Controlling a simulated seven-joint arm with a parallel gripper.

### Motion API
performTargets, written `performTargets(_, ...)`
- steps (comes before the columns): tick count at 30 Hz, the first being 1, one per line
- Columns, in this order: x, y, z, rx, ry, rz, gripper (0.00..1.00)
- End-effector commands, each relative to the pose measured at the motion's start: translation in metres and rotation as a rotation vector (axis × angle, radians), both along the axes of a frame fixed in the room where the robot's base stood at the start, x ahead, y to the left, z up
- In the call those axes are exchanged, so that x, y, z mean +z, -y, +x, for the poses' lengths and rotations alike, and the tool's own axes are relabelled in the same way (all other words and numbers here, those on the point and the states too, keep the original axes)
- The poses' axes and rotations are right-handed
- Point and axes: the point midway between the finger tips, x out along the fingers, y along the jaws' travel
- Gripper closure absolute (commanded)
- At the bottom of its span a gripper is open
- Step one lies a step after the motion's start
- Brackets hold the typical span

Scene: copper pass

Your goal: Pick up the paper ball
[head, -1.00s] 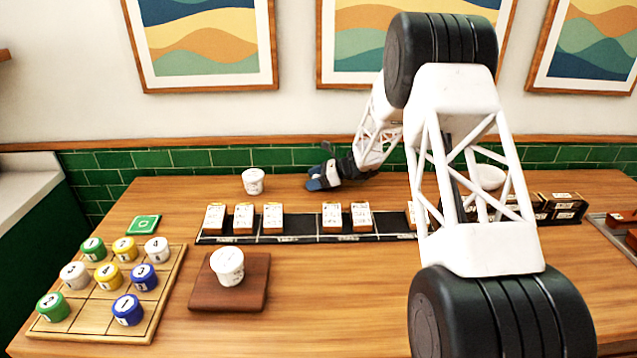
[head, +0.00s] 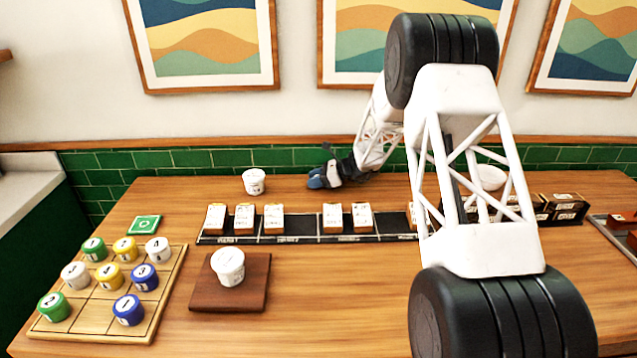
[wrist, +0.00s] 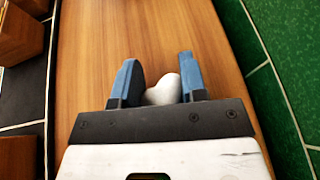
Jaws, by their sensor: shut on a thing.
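The paper ball (wrist: 163,90) is a small pale, crumpled lump between the two blue fingers of my gripper (wrist: 158,82) in the wrist view. My gripper is shut on it. In the head view my gripper (head: 318,179) is at the back of the wooden table, near the green tiled wall, behind the black strip. The paper ball cannot be made out in the head view.
A white cup (head: 254,181) stands left of my gripper. Several small boxes stand on the black strip (head: 300,225) in front. Another cup (head: 228,266) sits on a brown board (head: 215,298). A wooden tray (head: 165,300) with coloured lidded pots is front left.

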Motion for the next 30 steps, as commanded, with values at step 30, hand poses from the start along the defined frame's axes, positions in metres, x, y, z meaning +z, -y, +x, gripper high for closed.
performTargets(30, 0.094, 0.0, 0.0, 0.0, 0.0, 0.0, 0.83)
